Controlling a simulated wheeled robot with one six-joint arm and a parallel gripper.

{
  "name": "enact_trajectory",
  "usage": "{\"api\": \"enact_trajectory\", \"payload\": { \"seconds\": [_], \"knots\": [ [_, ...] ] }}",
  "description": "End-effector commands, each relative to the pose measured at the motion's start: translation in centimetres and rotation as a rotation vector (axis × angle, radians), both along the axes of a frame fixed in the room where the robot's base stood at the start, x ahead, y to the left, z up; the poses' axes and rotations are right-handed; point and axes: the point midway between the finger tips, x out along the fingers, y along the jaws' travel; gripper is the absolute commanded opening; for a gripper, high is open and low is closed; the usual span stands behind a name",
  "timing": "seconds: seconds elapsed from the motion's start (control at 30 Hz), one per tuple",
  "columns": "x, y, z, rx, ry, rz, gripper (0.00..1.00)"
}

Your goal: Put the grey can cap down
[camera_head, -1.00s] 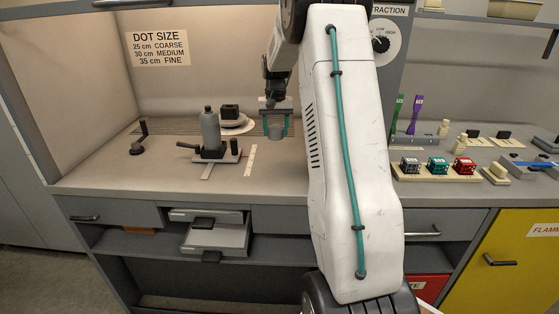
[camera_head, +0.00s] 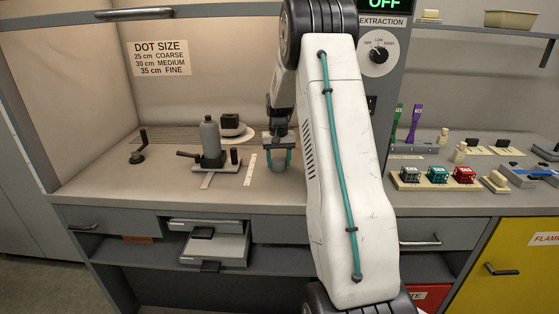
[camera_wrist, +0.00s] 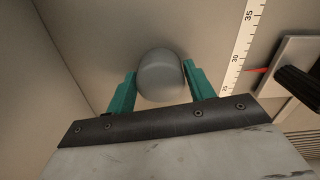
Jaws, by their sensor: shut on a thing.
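The grey can cap (camera_wrist: 162,76) is a smooth, rounded grey piece between the two teal fingers of my gripper (camera_wrist: 160,90) in the wrist view. My gripper is shut on it. In the head view my gripper (camera_head: 278,160) points down over the bench, and the cap (camera_head: 279,166) shows low between its fingers, at or close to the bench surface. I cannot tell whether the cap touches the bench. A grey spray can (camera_head: 210,138) stands upright on a sled to the left.
A ruler strip (camera_head: 249,169) lies on the bench between the sled (camera_head: 216,165) and my gripper; it also shows in the wrist view (camera_wrist: 240,50). A dark block on a round plate (camera_head: 234,131) sits behind. A small black-handled crank (camera_head: 142,150) stands at left. The bench's front edge is near.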

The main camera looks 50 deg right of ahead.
Motion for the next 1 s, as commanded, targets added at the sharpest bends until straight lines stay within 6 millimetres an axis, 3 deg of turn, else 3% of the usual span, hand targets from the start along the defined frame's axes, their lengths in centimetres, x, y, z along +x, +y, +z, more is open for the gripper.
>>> {"api": "enact_trajectory", "payload": {
  "seconds": [0.2, 0.23, 0.3, 0.67, 0.77, 1.0],
  "knots": [
    [0.0, 0.0, -0.3, 0.001, 0.001, 0.000, 0.32],
    [0.0, 0.0, -0.3, 0.000, 0.000, 0.000, 0.59],
    [0.0, 0.0, -0.3, 0.000, 0.000, 0.000, 0.75],
    [0.0, 0.0, 0.3, -0.001, -0.001, 0.000, 0.75],
    [0.0, -0.1, 1.6, -0.002, -0.002, 0.000, 0.75],
    [0.0, -0.1, 6.8, -0.003, -0.003, 0.000, 0.75]
  ]
}}
